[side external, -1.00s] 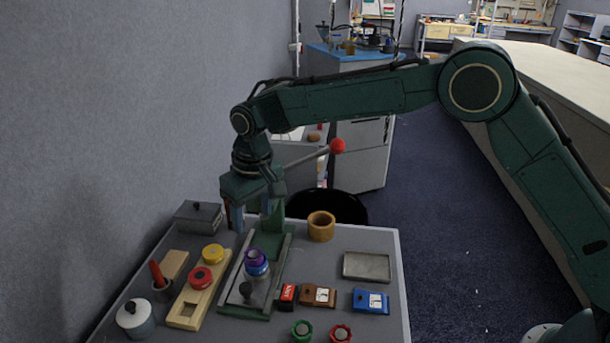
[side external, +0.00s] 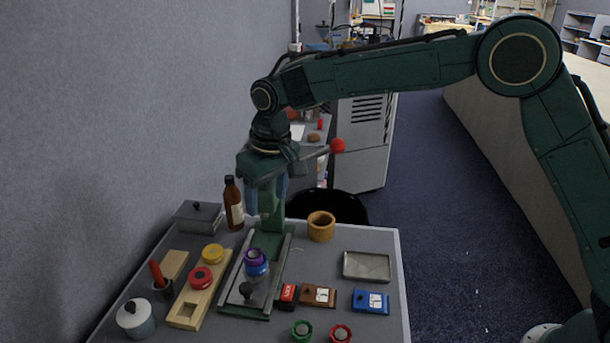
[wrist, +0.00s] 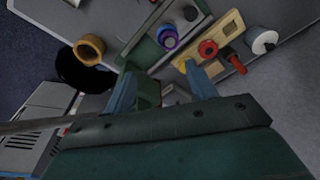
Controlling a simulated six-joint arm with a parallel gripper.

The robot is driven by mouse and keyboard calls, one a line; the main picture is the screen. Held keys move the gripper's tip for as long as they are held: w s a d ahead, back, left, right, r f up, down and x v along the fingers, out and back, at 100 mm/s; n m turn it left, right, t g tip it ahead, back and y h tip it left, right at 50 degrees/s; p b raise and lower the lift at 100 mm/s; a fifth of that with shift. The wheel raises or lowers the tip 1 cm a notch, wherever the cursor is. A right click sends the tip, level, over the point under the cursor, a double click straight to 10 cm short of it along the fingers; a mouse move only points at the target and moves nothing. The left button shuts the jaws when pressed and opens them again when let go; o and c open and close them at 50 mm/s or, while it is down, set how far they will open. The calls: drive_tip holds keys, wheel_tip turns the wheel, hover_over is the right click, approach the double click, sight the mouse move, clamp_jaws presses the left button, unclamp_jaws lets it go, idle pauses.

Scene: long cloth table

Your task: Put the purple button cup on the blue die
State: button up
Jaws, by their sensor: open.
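The purple button cup (side external: 255,256) sits on top of the blue die (side external: 258,269), on the plate of the green press (side external: 235,283). The purple cup also shows in the wrist view (wrist: 166,34), with blue (wrist: 170,43) beside its rim. My gripper (side external: 265,207) is open and empty, above and behind the cup by the press column. In the wrist view my two blue fingers (wrist: 159,68) are apart, with the cup beyond their tips, not between them. The lever with a red ball (side external: 337,146) extends right from the press area.
A wooden holder (side external: 187,312) with a red (side external: 201,278) and yellow cup (side external: 212,253) lies left. A brown bottle (side external: 234,205) and grey box (side external: 197,216) stand behind. A tan ring (side external: 321,226), grey tray (side external: 366,266) and ink pads (side external: 371,301) lie right.

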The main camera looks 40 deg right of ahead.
drive_tip(key=s+d+r+m+t, duration=0.1)
drive_tip(key=s+d+r+t, duration=0.1)
drive_tip(key=s+d+r, duration=1.15)
drive_tip(key=s+d+f, duration=0.1)
drive_tip(key=s+d, duration=0.2)
drive_tip(key=s, duration=0.4)
drive_tip(key=s+d+f+m+t, duration=0.1)
drive_tip(key=s+d, duration=0.2)
drive_tip(key=s, duration=0.4)
drive_tip(key=s+d+f, duration=0.2)
drive_tip(key=s, duration=0.5)
drive_tip(key=shift+d+t, duration=0.4)
